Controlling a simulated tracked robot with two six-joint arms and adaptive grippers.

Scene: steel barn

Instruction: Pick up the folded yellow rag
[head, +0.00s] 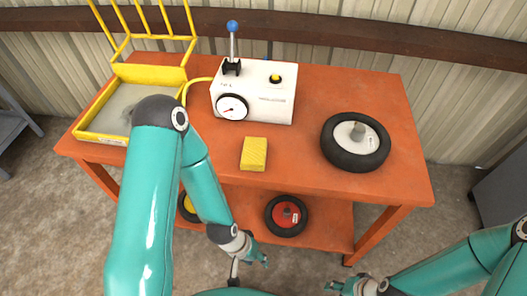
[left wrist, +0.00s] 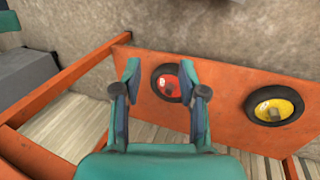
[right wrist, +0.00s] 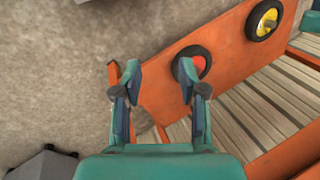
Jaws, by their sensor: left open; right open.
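The folded yellow rag (head: 254,154) lies on the orange table top (head: 300,172), near its front edge and left of the black wheel. It does not show in either wrist view. My left gripper (head: 254,258) is open and empty, in front of the table and below the level of its top. In the left wrist view its two fingers (left wrist: 160,85) stand apart. My right gripper (head: 345,288) is at the bottom of the head view, in front of the table's right part. In the right wrist view its fingers (right wrist: 160,85) are apart with nothing between them.
On the table stand a white box (head: 270,105) with a gauge and blue-knobbed lever, a black wheel (head: 355,142), and a yellow-framed tray (head: 92,134). The lower shelf (head: 325,225) holds a red-hubbed wheel (head: 286,215) and a yellow-hubbed wheel (left wrist: 273,106). The table top is clear around the rag.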

